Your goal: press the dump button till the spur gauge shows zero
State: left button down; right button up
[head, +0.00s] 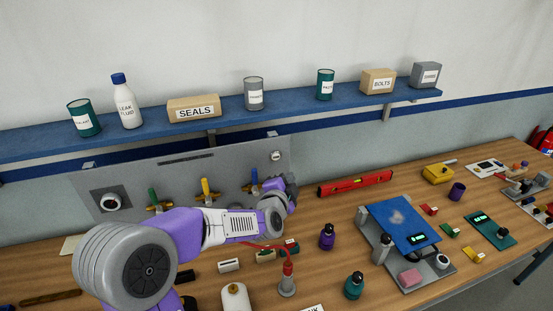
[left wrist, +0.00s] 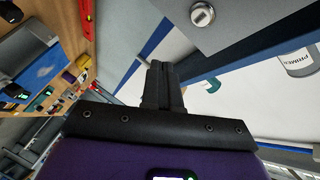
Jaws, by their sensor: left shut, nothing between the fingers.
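A grey panel (head: 225,160) stands against the wall. A round dial with a white rim and dark face (head: 112,202) sits at its left; its reading is too small to make out. A small round silver fitting (head: 276,156) sits at the panel's upper right, and it also shows in the left wrist view (left wrist: 202,15). I cannot tell whether it is the spur gauge or the dump button. My left gripper (head: 287,184) is below this fitting, near the panel's right edge. Its dark fingers (left wrist: 158,78) are shut and empty, apart from the fitting. My right gripper is out of view.
Green (head: 154,197), yellow (head: 207,188) and blue (head: 254,180) valve levers line the panel, partly behind my left arm. A blue shelf (head: 225,117) with cans and boxes runs above. A red level (head: 355,183) and a blue-topped stand (head: 402,220) are to the right.

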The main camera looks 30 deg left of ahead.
aim_at(276, 157)
pick_arm(q)
jog(key=w+a+b, duration=0.2)
jog(key=w+a, duration=0.2)
jog(key=a, duration=0.2)
jog(key=shift+w, duration=0.4)
jog(key=shift+b, duration=0.3)
dwell(1.4)
jog(key=shift+w+a, duration=0.25)
jog(key=shift+w, duration=0.05)
jog(key=shift+w+a, duration=0.2)
jog(key=shift+a, duration=0.1)
dwell(0.7)
dwell(0.3)
jog(key=shift+s+d, duration=0.55)
jog(key=shift+d, duration=0.05)
jog(key=shift+d+p, duration=0.1)
jog(key=shift+p, duration=0.2)
